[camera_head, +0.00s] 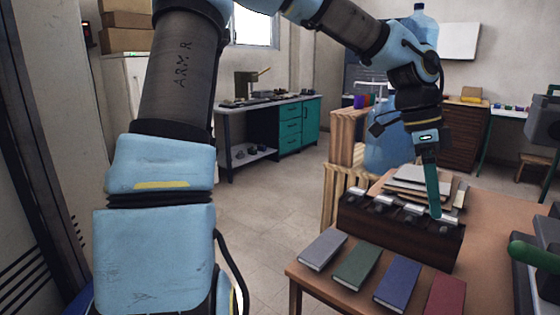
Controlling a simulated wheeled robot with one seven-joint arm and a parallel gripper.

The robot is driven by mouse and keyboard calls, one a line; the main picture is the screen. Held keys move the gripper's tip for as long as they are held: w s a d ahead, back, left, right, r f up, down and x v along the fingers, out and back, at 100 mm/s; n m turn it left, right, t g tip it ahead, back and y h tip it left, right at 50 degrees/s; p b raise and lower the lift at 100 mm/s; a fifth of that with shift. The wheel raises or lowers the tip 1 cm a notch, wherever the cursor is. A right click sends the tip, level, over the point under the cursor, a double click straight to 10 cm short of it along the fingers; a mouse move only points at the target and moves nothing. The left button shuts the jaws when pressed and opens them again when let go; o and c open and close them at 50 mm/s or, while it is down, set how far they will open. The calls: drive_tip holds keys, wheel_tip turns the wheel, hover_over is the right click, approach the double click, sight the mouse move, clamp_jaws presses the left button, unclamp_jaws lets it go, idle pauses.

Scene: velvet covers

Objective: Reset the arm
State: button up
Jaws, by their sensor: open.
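My arm rises on the left of the head view and reaches over to the right. My gripper (433,215) points down over the right part of a dark wooden box (395,232) on the brown table. The gripper is seen edge-on, so the gap between its fingers is hidden. Its tips are close to the box's top; I cannot tell whether they touch it. I see nothing held in it. Several silvery pieces (384,205) sit along the top of the box.
Grey (323,249), green (357,267), blue (397,284) and red (445,296) books lie along the front of the table (310,279). Pale flat items (418,181) lie behind the box. Grey machinery with a green handle (530,254) stands at right. The floor at left is clear.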

drive_tip(key=w+a+f+n+t+y+p, duration=0.1)
drive_tip(key=w+a+f+n, duration=0.4)
drive_tip(key=a, duration=0.3)
drive_tip(key=a+f+n+t+y+p, duration=0.1)
drive_tip(key=a+f+n+t+p, duration=0.1)
drive_tip(key=a+n, duration=1.5)
drive_tip(key=a+t, duration=0.1)
drive_tip(key=a, duration=0.8)
drive_tip(key=shift+s+a+f+y, duration=0.2)
drive_tip(key=shift+s+a+y, duration=0.1)
drive_tip(key=shift+s+a, duration=0.05)
